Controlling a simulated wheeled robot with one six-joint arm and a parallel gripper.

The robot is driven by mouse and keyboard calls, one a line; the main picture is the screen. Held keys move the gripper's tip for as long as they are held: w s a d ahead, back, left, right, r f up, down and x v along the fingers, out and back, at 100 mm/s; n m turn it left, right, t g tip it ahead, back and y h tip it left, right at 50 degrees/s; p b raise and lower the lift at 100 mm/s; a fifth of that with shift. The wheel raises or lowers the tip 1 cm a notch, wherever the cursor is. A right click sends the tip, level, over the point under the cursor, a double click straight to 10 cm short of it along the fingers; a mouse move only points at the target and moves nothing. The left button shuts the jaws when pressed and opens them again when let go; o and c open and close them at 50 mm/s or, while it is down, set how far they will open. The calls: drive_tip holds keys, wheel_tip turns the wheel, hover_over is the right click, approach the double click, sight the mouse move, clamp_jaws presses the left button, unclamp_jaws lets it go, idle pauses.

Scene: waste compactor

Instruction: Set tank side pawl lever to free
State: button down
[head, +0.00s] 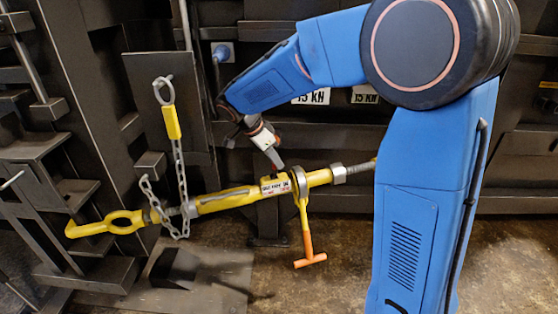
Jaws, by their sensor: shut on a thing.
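A yellow ratchet turnbuckle (225,200) runs across the middle, rising slightly to the right, with a hook at its left end. Its round ratchet housing (299,182) sits right of centre, next to a small white label plate (275,187). The label's wording is too small to read surely. My gripper (277,166) comes down from the upper left and is shut at the top of the ratchet by the label, on what looks like the small pawl lever. The lever is mostly hidden by the fingers, so its setting cannot be told.
A yellow ratchet handle with an orange T-grip (310,261) hangs below the housing. A chain (180,185) with a ring and yellow tag hangs at the left, looping around the turnbuckle. Dark steel structure stands behind. My blue arm hides the turnbuckle's right end.

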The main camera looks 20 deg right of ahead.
drive_tip(key=shift+a+h, duration=0.4)
drive_tip(key=shift+h, duration=0.2)
drive_tip(key=c, duration=1.8)
unclamp_jaws()
drive_tip(key=shift+o, duration=0.2)
wheel_tip(320, 180, up, 10)
